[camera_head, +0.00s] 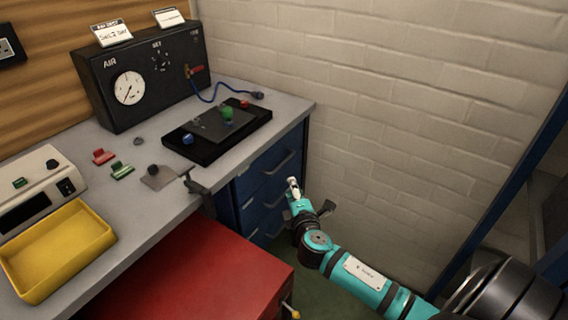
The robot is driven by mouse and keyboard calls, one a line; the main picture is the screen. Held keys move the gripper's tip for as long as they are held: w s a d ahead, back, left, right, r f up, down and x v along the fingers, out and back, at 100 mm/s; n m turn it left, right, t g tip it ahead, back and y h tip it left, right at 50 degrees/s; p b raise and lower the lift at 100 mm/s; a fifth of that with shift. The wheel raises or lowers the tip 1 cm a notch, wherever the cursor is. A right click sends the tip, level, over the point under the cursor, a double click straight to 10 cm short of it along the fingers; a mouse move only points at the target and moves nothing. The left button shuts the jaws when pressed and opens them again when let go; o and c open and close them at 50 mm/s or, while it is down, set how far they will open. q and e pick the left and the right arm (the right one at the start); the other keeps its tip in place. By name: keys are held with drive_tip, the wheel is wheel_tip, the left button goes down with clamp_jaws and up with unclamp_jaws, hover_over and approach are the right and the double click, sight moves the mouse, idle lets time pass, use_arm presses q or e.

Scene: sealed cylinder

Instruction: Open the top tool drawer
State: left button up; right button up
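The blue tool drawers (250,213) are stacked under the right end of the grey bench, and their fronts look shut. The top drawer (262,166) lies just below the bench top and has a bar handle (281,164). My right gripper (301,196) comes in from the lower right on a teal arm. In the picture it is just right of the drawer fronts and below the top handle. It appears apart from that handle, and its fingers are too small to read. It hides part of the lower drawers. My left gripper is not in view.
A black gauge panel (150,75), a black tray (218,131) and a yellow bin (58,246) stand on the bench (135,205). A clamp (190,182) is on its front edge. A red cabinet (195,275) stands in front. A brick wall (380,110) bounds the right.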

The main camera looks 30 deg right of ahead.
sight(284, 163)
drive_tip(key=b+x, duration=0.1)
drive_tip(key=x, duration=1.4)
drive_tip(key=shift+w+f, duration=0.1)
drive_tip(key=shift+w, duration=0.15)
clamp_jaws()
